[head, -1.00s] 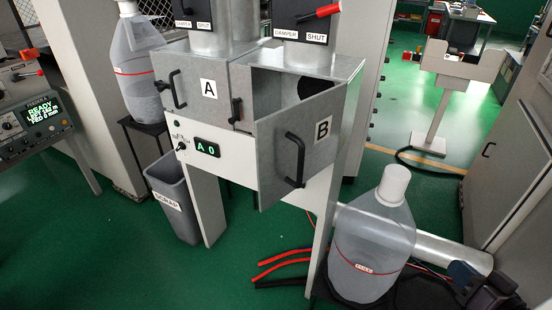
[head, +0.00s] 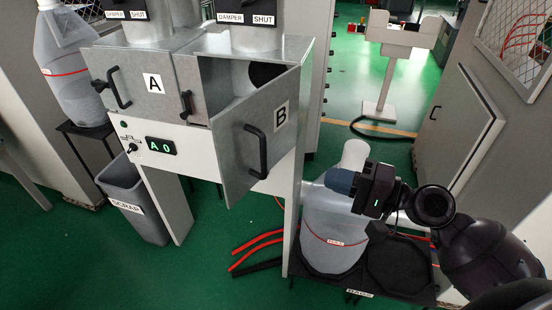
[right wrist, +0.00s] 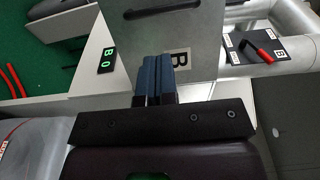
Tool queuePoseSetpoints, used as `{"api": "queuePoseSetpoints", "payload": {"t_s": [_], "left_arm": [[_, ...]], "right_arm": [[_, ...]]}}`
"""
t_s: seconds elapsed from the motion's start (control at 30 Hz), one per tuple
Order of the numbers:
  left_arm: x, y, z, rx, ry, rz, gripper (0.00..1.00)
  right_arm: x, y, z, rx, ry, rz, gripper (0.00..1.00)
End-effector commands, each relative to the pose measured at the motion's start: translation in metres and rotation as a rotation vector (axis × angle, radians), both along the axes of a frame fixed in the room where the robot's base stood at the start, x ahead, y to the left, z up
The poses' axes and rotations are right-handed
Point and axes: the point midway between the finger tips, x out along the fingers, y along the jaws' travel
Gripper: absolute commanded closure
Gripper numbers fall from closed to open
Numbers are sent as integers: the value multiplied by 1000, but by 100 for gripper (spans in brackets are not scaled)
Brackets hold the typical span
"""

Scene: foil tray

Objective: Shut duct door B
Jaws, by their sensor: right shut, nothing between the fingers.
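Duct door B (head: 248,145) is a grey metal panel with a black bar handle (head: 256,152) and a white B label. It stands part open, its left edge swung out from the duct box and its right edge at the box, with a dark opening behind it. My right gripper (head: 340,181), with blue fingertips, is shut and empty, to the right of the door and apart from it in the head view. In the right wrist view its fingertips (right wrist: 155,72) point toward the door panel (right wrist: 185,35); I cannot tell the gap. My left gripper is not in view.
Door A (head: 135,85) is shut, left of door B. A green-lit display (head: 161,146) sits below the doors. A clear jug (head: 330,225) stands under my right gripper on a black tray. A scrap bin (head: 135,200) and red hoses (head: 255,245) are on the floor.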

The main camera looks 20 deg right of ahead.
Motion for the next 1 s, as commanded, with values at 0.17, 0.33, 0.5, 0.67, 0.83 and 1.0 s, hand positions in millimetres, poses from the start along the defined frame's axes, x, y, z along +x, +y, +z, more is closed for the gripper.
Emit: {"api": "queuePoseSetpoints", "payload": {"t_s": [0.17,0.33,0.5,0.67,0.83,1.0], "left_arm": [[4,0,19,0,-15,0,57],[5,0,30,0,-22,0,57],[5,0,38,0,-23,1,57],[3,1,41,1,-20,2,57],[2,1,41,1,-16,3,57],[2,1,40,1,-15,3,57]], "right_arm": [[21,24,5,2,-7,2,100],[42,47,4,2,-6,1,100],[60,67,3,2,-4,0,100],[72,81,1,-1,-3,-1,100],[78,87,-1,-2,-2,-1,100],[79,88,-1,-3,-2,-1,100]]}}
